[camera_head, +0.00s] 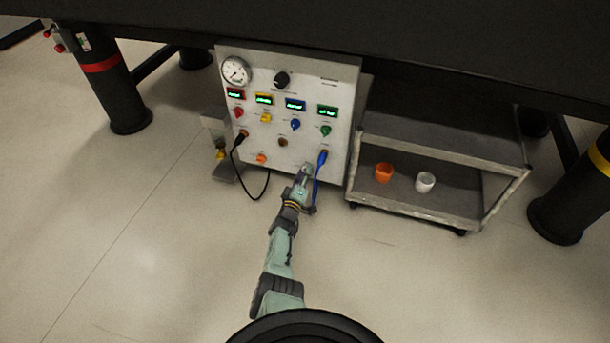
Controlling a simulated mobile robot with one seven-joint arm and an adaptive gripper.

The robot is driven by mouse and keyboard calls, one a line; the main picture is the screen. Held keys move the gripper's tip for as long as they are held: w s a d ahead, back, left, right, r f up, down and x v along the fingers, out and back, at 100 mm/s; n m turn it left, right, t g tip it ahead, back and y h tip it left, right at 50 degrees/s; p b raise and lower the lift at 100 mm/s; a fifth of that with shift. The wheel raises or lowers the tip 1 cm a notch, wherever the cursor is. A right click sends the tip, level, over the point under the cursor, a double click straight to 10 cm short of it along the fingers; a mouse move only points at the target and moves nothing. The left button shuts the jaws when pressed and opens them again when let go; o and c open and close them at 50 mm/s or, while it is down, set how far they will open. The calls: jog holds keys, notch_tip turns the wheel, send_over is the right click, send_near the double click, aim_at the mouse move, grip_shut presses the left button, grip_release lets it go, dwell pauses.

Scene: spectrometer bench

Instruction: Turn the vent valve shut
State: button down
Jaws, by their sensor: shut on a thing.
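My gripper (306,171) is at the lower right of the white instrument panel (345,95), its fingertips against the panel face. It is shut on a small fitting there, which appears to be the vent valve. The gripper hides most of this fitting, so its turn angle cannot be told. A blue cable (317,180) hangs from the panel just right of the gripper.
The panel carries a gauge (235,71), a black knob (281,79), several coloured knobs and an orange knob (261,158). A black cable (237,172) loops at left. A grey cart (415,205) at right holds an orange cup (383,173) and a white cup (425,182).

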jog(key=shift+n, duration=2.2)
jog(key=c, duration=1.2)
grip_release()
jog(key=shift+c, duration=0.2)
